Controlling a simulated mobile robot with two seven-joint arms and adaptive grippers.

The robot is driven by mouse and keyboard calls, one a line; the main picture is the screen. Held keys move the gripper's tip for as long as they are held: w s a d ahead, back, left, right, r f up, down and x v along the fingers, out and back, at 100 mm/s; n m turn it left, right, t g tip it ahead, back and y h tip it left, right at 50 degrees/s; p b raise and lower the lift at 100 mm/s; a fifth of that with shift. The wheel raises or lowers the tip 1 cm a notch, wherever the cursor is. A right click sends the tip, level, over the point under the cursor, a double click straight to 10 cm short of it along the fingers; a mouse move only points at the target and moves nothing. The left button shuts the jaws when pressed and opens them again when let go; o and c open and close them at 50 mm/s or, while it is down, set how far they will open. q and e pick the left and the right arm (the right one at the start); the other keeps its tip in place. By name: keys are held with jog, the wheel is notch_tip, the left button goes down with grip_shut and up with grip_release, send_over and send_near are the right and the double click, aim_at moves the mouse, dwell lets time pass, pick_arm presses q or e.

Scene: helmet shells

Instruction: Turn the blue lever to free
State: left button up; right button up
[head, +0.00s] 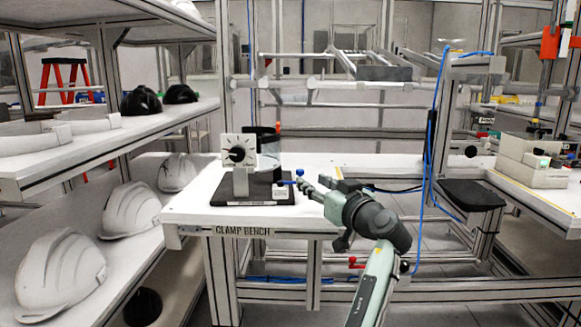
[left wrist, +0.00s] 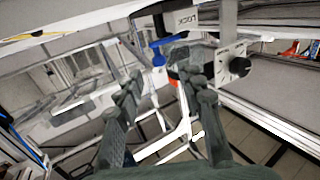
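The blue lever (head: 299,173) stands at the right edge of a dark base plate (head: 255,199) on the clamp bench. In the left wrist view the blue lever (left wrist: 158,55) shows just beyond the fingertips, roughly between them, beside a plate marked LOCK (left wrist: 181,19). My left gripper (head: 305,185) reaches in from the right, close to the lever. In the left wrist view its two fingers (left wrist: 164,80) are spread apart with nothing held between them. I cannot tell whether a finger touches the lever. My right gripper is not in view.
A white panel with a black dial (head: 238,153) stands on the base plate, left of the lever. White helmet shells (head: 130,209) lie on the left shelf. A red handle (head: 354,263) shows below the bench. The bench top (head: 190,207) is bare at its left end.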

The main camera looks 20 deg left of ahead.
aim_at(302, 171)
pick_arm(q)
jog(key=shift+w+a+r, duration=0.2)
jog(key=shift+w+r, duration=0.1)
jog(key=shift+w, duration=0.05)
jog(key=p+x, duration=0.1)
jog(key=x, duration=0.6)
jog(key=shift+w+a, duration=0.1)
jog(key=shift+w, duration=0.05)
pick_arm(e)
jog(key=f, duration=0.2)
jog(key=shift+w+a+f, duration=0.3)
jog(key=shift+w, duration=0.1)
pick_arm(q)
jog(key=shift+c, duration=0.6)
grip_shut()
